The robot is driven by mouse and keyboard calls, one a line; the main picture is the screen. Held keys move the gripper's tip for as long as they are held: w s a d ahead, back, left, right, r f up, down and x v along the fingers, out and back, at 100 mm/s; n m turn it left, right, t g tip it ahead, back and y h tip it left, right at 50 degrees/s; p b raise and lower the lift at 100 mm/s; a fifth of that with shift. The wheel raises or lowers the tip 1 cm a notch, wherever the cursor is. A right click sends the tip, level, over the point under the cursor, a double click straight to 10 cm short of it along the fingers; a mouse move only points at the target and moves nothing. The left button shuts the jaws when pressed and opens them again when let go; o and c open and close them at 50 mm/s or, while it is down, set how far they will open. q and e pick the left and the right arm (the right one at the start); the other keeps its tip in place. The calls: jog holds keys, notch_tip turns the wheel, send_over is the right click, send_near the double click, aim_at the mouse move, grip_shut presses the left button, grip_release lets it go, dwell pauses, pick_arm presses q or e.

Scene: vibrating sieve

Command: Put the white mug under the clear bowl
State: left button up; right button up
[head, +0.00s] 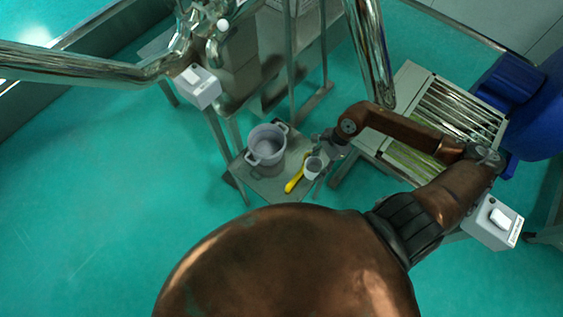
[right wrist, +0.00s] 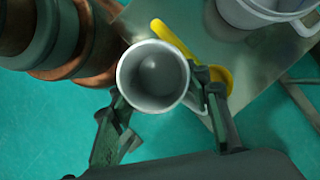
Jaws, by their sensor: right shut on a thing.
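The white mug (head: 313,166) is upright, with its open mouth facing up, beside the small metal table's right edge in the head view. My right gripper (head: 321,148) is shut on it. In the right wrist view the fingers (right wrist: 162,90) lie on either side of the mug (right wrist: 152,78), which looks empty inside. I cannot tell how high it is above the table. A grey-white two-handled pot (head: 267,146) stands on the table; I cannot make out a separate clear bowl. My left gripper is not in view.
A yellow tool (head: 294,181) lies on the small table (head: 262,186), close to the mug. Shiny pipes and machine frames stand behind. A slatted bench (head: 408,84) and blue object (head: 540,110) are at right. The green floor at left is clear.

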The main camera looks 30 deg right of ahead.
jog(key=d+r+m+t, duration=0.1)
jog(key=d+m, duration=0.1)
jog(key=d, duration=0.2)
jog(key=w+a+f+b, duration=0.1)
jog(key=w+f, duration=0.2)
jog(key=w+a+f+b, duration=0.1)
jog(key=w+a+f, duration=0.1)
jog(key=w, duration=0.2)
jog(key=w+a+f, duration=0.1)
jog(key=w+f, duration=0.2)
jog(key=w, duration=0.1)
jog(key=shift+a+f+b, duration=0.35)
jog(key=shift+a+b, duration=0.05)
jog(key=shift+w+a+f, duration=0.1)
jog(key=shift+w+f, duration=0.2)
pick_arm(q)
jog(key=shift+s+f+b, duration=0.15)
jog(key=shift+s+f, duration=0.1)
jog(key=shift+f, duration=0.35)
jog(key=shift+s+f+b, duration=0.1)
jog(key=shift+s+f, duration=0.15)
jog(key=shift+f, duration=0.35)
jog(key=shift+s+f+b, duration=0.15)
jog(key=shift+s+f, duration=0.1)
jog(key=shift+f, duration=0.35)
pick_arm(e)
jog(key=shift+w+a+f, duration=0.1)
jog(key=shift+w+f, duration=0.1)
jog(key=shift+f, duration=1.6)
jog(key=shift+f, duration=0.1)
